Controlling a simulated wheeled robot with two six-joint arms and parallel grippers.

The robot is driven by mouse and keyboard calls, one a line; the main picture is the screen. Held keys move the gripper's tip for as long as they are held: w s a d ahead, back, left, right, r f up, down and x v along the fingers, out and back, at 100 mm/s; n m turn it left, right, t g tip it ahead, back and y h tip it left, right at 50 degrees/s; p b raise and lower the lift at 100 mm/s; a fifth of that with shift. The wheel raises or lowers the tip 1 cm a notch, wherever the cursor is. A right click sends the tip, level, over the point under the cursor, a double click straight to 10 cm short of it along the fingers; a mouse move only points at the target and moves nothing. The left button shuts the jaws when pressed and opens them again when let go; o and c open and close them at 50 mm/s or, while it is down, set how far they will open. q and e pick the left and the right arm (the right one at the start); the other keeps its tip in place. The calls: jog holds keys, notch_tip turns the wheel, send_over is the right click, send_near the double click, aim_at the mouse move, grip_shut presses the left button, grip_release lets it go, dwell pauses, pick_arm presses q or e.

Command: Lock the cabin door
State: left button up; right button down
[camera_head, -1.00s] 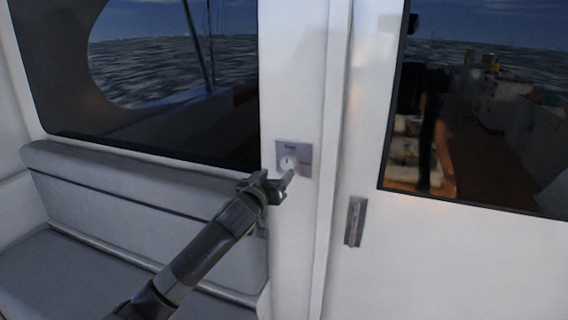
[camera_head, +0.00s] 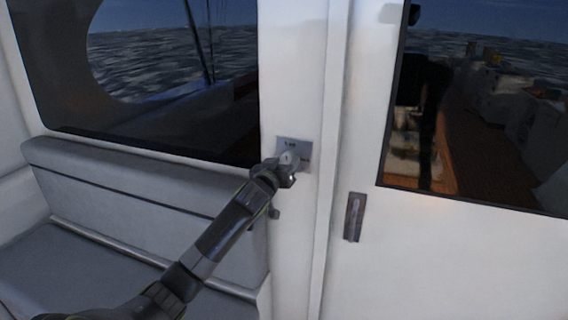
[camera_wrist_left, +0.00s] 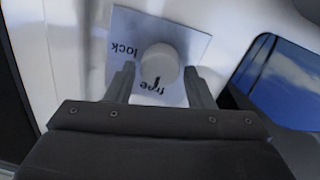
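A square metal lock plate (camera_head: 299,147) is on the white post left of the cabin door (camera_head: 440,250). In the left wrist view the plate (camera_wrist_left: 189,45) shows upside down, with the words "lock" and "free". A round pale knob (camera_wrist_left: 160,65) is at its middle, and its dark mark points toward "free". My left gripper (camera_head: 287,170) is at the plate and hides its lower part. In the left wrist view my left gripper (camera_wrist_left: 161,88) is open, with one finger on each side of the knob and gaps visible. I cannot tell how deep the fingertips reach. My right gripper is out of view.
A recessed door handle (camera_head: 354,217) is on the door, right of the post. A grey cushioned bench (camera_head: 130,195) runs along the left under a dark window (camera_head: 150,80). The door has a dark glass pane (camera_head: 480,120).

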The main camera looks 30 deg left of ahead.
pick_arm(q)
jog(key=c, duration=0.7)
jog(key=shift+m, duration=0.3)
jog(key=shift+p, duration=0.4)
jog(key=m+p, duration=0.2)
jog(key=m, duration=0.3)
jog(key=shift+d+r+p, duration=0.1)
jog(key=shift+r+p, duration=0.05)
jog(key=shift+p, duration=0.25)
jog(key=m+p, duration=0.3)
jog(key=m, duration=0.3)
jog(key=shift+d+m, duration=0.1)
jog(key=shift+m, duration=0.2)
jog(key=m+p, duration=0.2)
jog(key=m, duration=0.1)
jog(key=shift+m+g+y, duration=0.3)
jog(key=shift+f+m+p, duration=0.2)
jog(key=shift+m+p, duration=0.4)
jog(key=shift+m, duration=0.2)
